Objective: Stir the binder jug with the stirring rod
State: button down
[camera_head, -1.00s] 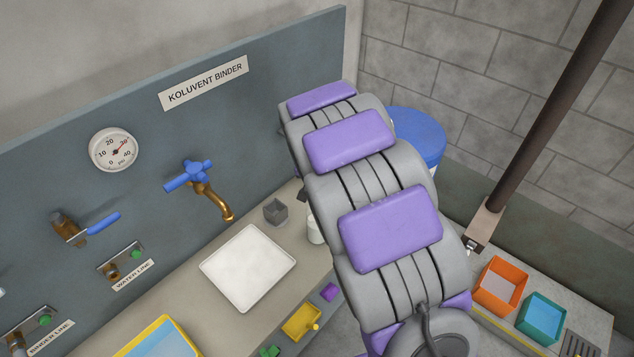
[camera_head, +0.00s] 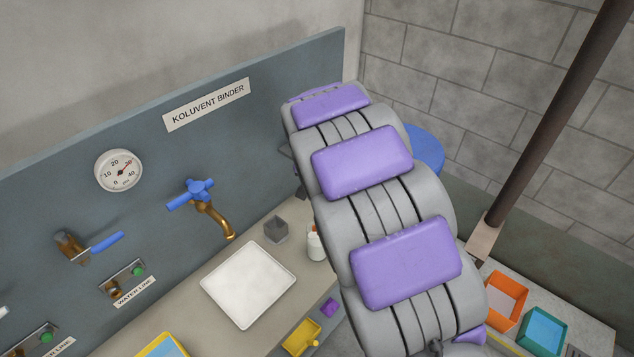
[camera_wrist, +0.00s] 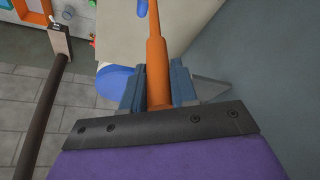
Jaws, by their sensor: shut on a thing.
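In the wrist view my gripper (camera_wrist: 159,90) is shut on an orange rod (camera_wrist: 156,52), which I take as the stirring rod. The rod points away from the wrist, toward the top of that view. A small blue piece (camera_wrist: 143,8) shows near its far end; I cannot tell whether it belongs to the rod. In the head view my arm hides the gripper and rod. I cannot identify the binder jug for sure. A white container (camera_head: 315,245) stands partly behind my arm, and a grey open cup (camera_head: 276,229) stands beside it on the bench.
A white tray (camera_head: 249,284) lies on the bench below the brass tap (camera_head: 212,215). A blue drum (camera_head: 428,148) is behind my arm. A dark pole (camera_head: 550,125) slants at right, near orange (camera_head: 505,297) and teal (camera_head: 544,328) bins. A yellow bin (camera_head: 301,338) is at the front.

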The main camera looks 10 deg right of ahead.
jog(key=shift+r+p, duration=0.9)
jog(key=shift+r, duration=2.3)
